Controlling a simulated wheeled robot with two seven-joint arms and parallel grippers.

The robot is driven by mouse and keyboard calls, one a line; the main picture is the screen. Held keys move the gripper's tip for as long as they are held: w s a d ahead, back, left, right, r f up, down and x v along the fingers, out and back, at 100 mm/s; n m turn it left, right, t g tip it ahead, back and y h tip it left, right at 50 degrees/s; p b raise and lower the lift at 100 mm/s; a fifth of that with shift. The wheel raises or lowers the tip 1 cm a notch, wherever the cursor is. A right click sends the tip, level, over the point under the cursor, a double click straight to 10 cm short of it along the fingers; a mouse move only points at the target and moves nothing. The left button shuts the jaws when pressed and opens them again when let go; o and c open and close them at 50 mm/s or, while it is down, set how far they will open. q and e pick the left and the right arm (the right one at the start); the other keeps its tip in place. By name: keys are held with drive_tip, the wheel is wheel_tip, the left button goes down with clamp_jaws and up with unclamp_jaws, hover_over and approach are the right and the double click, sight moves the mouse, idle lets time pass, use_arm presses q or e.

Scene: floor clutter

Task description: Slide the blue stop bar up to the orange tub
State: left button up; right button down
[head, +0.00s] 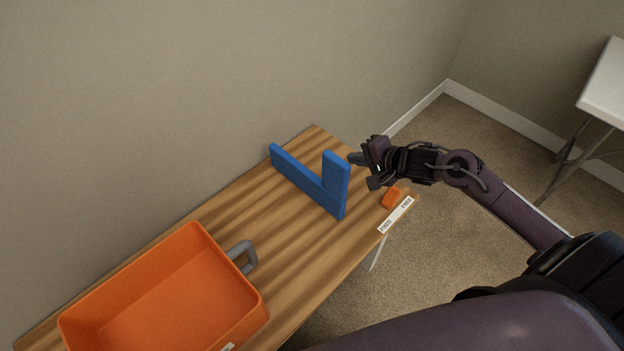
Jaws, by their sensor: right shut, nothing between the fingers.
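The blue stop bar (296,180) lies across the wooden bench top, with an upright blue block rising from its nearer half. The orange tub (165,292) sits at the lower left on the same surface, partly cut off by the bottom edge. My right gripper (356,159) is shut and empty, just right of the upright block, on the side away from the tub. Whether its fingertips touch the block I cannot tell. My left gripper is not in view.
A small orange piece (391,197) and a white label strip (396,215) are at the bench's right end. The wall runs along the back edge. A white table (606,88) stands at the far right.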

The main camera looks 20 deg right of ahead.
sight(350, 170)
drive_tip(key=shift+s+a+p, duration=0.3)
drive_tip(key=shift+a+p, duration=0.3)
drive_tip(key=shift+a, duration=0.1)
drive_tip(key=shift+s+a+p, duration=0.35)
drive_tip(key=shift+a+p, duration=0.25)
drive_tip(key=shift+a, duration=0.15)
drive_tip(key=shift+s+a+p, duration=0.3)
drive_tip(key=shift+a+p, duration=0.3)
drive_tip(key=shift+a, duration=0.1)
drive_tip(key=shift+s+a+p, duration=0.25)
drive_tip(key=shift+a+p, duration=0.05)
drive_tip(key=shift+a, duration=0.3)
drive_tip(key=shift+s+a+p, duration=0.2)
drive_tip(key=shift+a+p, duration=0.1)
drive_tip(key=shift+a, duration=0.25)
